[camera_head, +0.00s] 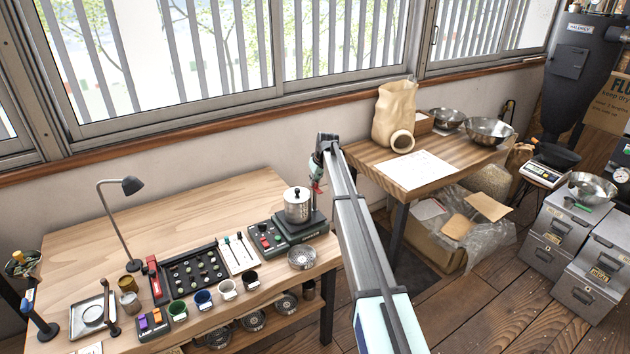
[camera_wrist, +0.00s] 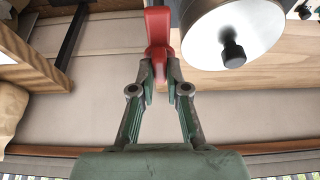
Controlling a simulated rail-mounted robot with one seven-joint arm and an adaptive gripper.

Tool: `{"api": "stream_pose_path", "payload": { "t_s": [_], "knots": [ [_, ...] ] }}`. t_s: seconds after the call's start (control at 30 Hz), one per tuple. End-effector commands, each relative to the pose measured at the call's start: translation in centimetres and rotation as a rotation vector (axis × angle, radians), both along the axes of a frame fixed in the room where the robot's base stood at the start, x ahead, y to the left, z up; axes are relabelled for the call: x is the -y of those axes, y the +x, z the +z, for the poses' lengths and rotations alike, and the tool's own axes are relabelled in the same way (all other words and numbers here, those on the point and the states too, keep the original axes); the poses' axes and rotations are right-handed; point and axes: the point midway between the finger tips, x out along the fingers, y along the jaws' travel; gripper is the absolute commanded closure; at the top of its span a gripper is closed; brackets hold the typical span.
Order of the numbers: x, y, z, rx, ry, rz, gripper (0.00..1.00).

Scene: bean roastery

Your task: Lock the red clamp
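The red clamp (camera_wrist: 158,28) shows as a red handle at the top middle of the wrist view, beside the round metal lid with a dark knob. The fingertips of my gripper (camera_wrist: 159,78) are drawn in on either side of the handle's lower end and appear to touch it. In the head view, a small bit of red (camera_head: 316,188) shows at my gripper, just right of the metal pot (camera_head: 297,206). My arm and gripper hide most of the clamp there, and I cannot tell its latch position.
The pot stands on a dark green machine (camera_head: 300,230) at the workbench's right end. A steel strainer bowl (camera_head: 302,257) lies in front of it. Cups and a black tray (camera_head: 192,270) fill the bench's front. The bench's back left is clear. A second table (camera_head: 437,163) stands to the right.

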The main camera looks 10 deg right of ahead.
Motion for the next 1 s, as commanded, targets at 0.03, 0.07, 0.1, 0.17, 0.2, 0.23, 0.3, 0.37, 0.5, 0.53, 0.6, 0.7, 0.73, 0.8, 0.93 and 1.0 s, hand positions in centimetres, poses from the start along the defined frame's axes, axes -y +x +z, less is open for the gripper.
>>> {"api": "stream_pose_path", "payload": {
  "t_s": [0.03,0.07,0.1,0.17,0.2,0.23,0.3,0.37,0.5,0.53,0.6,0.7,0.73,0.8,0.93,1.0],
  "knots": [
    [0.00,0.00,-0.01,0.000,0.000,0.000,1.00],
    [0.00,-0.01,-0.03,0.000,0.000,0.000,1.00],
    [0.00,-0.01,-0.03,0.000,0.000,0.000,1.00],
    [-0.01,-0.01,-0.04,0.000,0.000,-0.002,1.00],
    [0.00,-0.02,-0.06,0.000,0.000,-0.005,1.00],
    [-0.01,-0.02,-0.08,0.000,-0.001,-0.009,1.00],
    [-0.02,-0.03,-0.13,-0.001,-0.001,-0.023,1.00],
    [-0.05,-0.05,-0.17,0.000,-0.002,-0.038,1.00],
    [-0.13,-0.07,-0.30,-0.001,-0.001,-0.102,1.00],
    [-0.14,-0.08,-0.33,0.000,-0.002,-0.120,1.00],
    [-0.19,-0.08,-0.39,-0.001,-0.001,-0.168,1.00],
    [-0.21,-0.07,-0.40,-0.001,-0.001,-0.249,1.00],
    [-0.20,-0.07,-0.40,0.000,-0.001,-0.277,1.00],
    [-0.22,-0.04,-0.38,0.001,-0.001,-0.341,1.00],
    [-0.36,-0.01,-0.40,0.000,-0.001,-0.463,1.00],
    [-0.38,0.00,-0.41,0.000,-0.001,-0.530,1.00]
  ]
}}
